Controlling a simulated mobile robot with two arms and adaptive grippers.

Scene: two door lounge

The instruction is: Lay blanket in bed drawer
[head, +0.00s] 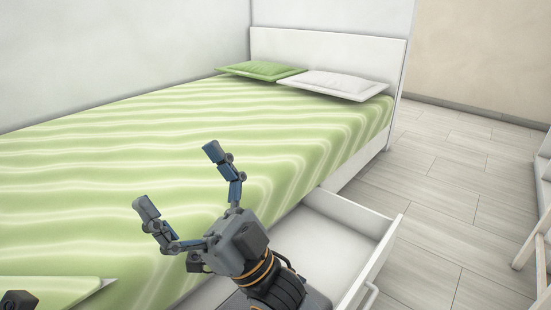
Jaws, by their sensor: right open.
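The bed drawer (335,228) is pulled out from under the near right side of the bed. The part of its inside that shows is bare. My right gripper (180,180) is open and empty, with its fingers spread over the bed's near edge, left of the drawer. A flat light-green piece with a pale edge (55,291) lies at the lower left; I cannot tell whether it is the blanket or part of the bed cover. A small dark part of my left gripper (18,300) shows in the bottom left corner; its jaws are cut off.
The bed (130,140) has a green striped cover, with a green pillow (262,70) and a white pillow (335,84) at the headboard. Plank floor (450,190) is clear right of the drawer. A white wooden frame (541,220) stands at the right edge.

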